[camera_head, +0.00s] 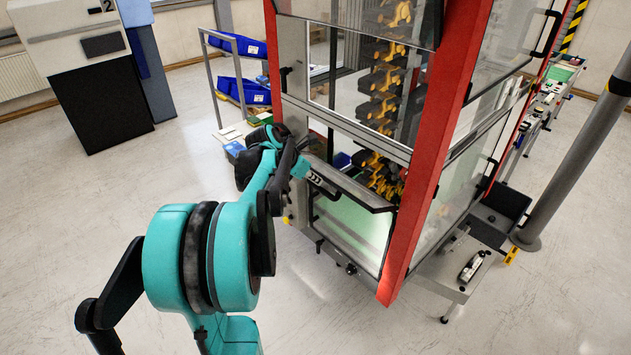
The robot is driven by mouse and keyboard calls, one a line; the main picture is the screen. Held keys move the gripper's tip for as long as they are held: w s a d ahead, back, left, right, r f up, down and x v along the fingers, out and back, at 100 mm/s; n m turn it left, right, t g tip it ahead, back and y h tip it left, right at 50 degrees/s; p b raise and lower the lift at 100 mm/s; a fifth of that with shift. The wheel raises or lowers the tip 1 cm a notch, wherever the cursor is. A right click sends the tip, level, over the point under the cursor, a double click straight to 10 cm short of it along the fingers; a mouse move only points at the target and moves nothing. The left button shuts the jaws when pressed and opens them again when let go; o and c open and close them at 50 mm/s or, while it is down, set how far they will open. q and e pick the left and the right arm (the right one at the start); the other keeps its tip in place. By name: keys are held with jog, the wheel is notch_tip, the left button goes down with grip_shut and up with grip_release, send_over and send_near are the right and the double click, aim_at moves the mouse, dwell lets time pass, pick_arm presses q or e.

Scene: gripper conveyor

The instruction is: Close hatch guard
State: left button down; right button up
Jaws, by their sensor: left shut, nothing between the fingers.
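The hatch guard seems to be the clear lower panel (352,228) on the front of the red-framed machine. I cannot tell the panel's exact angle. My left gripper (318,181) is at the upper left of this panel, by the left end of the dark bar. It is shut with nothing between its fingers; whether it touches the bar is unclear. My right gripper is not in view.
Orange-and-black parts (384,82) hang in a column inside the machine. A red post (437,140) borders the panel on the right. A shelf cart with blue bins (243,90) stands behind on the left. A grey pole (575,150) stands at right. The floor at front left is clear.

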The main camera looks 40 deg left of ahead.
pick_arm(q)
jog(key=w+r+g+p, duration=0.1)
jog(key=r, duration=0.1)
jog(key=w+r+g+p, duration=0.1)
jog(key=w+r+g, duration=0.1)
jog(key=shift+p, duration=0.4)
jog(key=w+r+p, duration=0.2)
jog(key=w+r, duration=0.2)
jog(key=w, duration=0.3)
jog(key=shift+w+d+p, duration=0.3)
jog(key=shift+d+p, duration=0.05)
jog(key=shift+p, duration=0.05)
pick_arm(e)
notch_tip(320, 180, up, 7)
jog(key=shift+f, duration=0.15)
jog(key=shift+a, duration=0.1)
